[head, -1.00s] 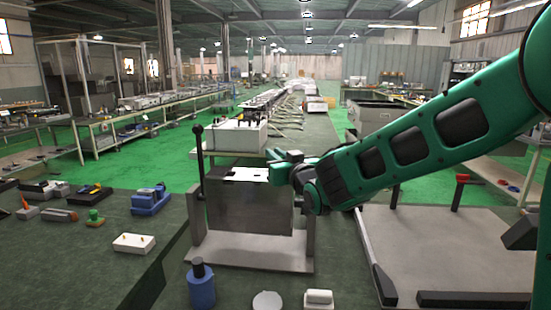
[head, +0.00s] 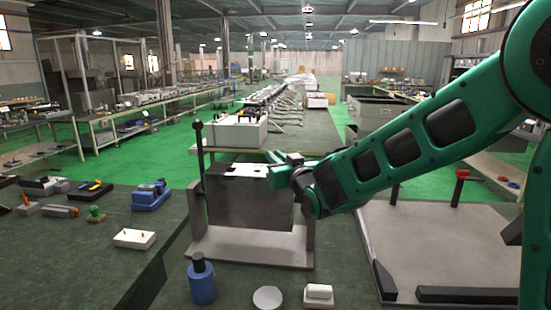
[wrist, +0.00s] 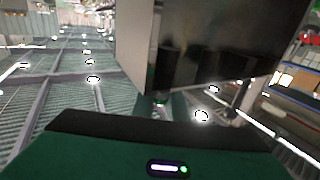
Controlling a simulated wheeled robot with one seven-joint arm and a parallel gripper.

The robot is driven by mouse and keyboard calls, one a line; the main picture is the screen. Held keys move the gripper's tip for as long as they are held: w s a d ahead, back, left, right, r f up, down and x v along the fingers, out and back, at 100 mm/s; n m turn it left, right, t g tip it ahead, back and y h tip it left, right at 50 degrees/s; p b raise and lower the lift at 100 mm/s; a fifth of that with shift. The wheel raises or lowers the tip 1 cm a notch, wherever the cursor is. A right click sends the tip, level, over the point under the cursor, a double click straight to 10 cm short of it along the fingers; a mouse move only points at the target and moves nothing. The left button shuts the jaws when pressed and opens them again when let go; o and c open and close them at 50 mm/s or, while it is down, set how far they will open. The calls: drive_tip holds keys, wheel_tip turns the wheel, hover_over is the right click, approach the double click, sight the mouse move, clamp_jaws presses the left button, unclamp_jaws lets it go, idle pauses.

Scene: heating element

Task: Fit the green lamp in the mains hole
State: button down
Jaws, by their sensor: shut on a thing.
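A dark upright panel box (head: 250,208) with a pale top edge (head: 245,170) stands on a light base on the bench; dark marks show on its top, but I cannot tell which is the mains hole. My gripper (head: 276,166) is at the upper right of this box, at about the height of its top. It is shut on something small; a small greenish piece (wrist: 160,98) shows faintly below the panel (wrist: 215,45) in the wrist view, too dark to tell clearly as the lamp. A small green piece with a yellowish base (head: 96,214) stands on the left bench.
A black-knobbed lever (head: 198,145) rises at the box's left. A grey tray (head: 440,250) is at right. A white block (head: 134,239) lies on the left bench.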

drive_tip(key=shift+f, duration=0.7)
drive_tip(key=c, duration=1.7)
unclamp_jaws()
drive_tip(key=shift+s, duration=0.1)
drive_tip(key=v, duration=1)
drive_tip(key=shift+s+d+f, duration=0.1)
drive_tip(key=shift+s+d, duration=0.05)
drive_tip(key=shift+s, duration=0.1)
